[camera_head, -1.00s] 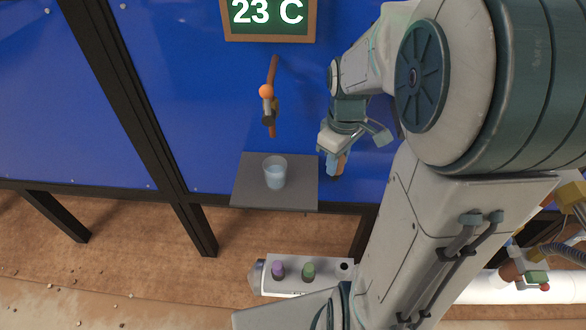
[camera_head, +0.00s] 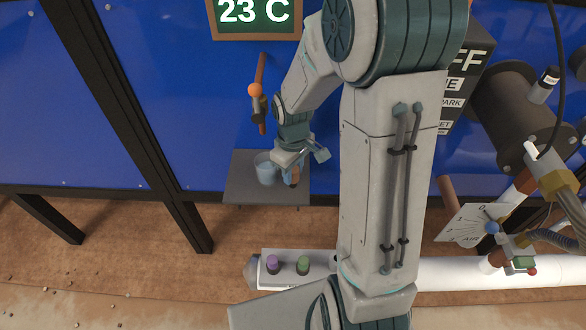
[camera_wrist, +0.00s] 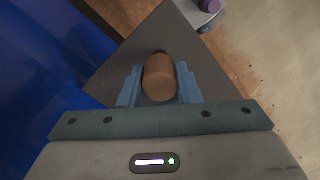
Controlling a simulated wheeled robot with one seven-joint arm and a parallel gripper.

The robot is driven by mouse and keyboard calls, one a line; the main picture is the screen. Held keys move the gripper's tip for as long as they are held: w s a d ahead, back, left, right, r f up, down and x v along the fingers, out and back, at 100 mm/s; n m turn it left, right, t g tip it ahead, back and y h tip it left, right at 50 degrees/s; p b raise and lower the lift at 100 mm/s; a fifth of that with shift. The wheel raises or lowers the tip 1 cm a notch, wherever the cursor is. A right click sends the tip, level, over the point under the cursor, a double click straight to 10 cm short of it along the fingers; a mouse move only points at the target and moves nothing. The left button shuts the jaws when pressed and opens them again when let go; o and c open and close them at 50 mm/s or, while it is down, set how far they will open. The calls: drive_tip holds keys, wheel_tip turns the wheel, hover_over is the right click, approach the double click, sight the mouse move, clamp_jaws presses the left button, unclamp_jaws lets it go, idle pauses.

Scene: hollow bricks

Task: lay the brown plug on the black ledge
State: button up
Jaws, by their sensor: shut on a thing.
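The brown plug (camera_wrist: 159,78) is held between the two blue fingers of my gripper (camera_wrist: 160,88) in the wrist view. The ledge (camera_wrist: 185,45) lies behind the plug in the wrist view. Whether the plug touches the ledge I cannot tell.
A pipe with an orange-knobbed valve (camera_head: 255,90) is on the blue wall above the ledge. Below the ledge, a pale holder (camera_head: 288,284) bears a purple plug (camera_head: 273,264) and a green plug (camera_head: 303,265). The ledge's left side is bare.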

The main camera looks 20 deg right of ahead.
drive_tip(key=o, duration=0.5)
drive_tip(key=shift+f, duration=0.15)
drive_tip(key=o, duration=0.5)
drive_tip(key=shift+c, duration=0.2)
wheel_tip(320, 180, up, 12)
drive_tip(key=f, duration=0.1)
drive_tip(key=s+r+m+t, duration=0.1)
drive_tip(key=s+r+m, duration=0.1)
drive_tip(key=s, duration=0.5)
drive_tip(key=s+r+m+t, duration=0.2)
drive_tip(key=s+r+m, duration=0.1)
drive_tip(key=s, duration=0.4)
drive_tip(key=shift+s+r+m, duration=0.25)
drive_tip(key=shift+r+m, duration=0.05)
drive_tip(key=shift+m, duration=0.6)
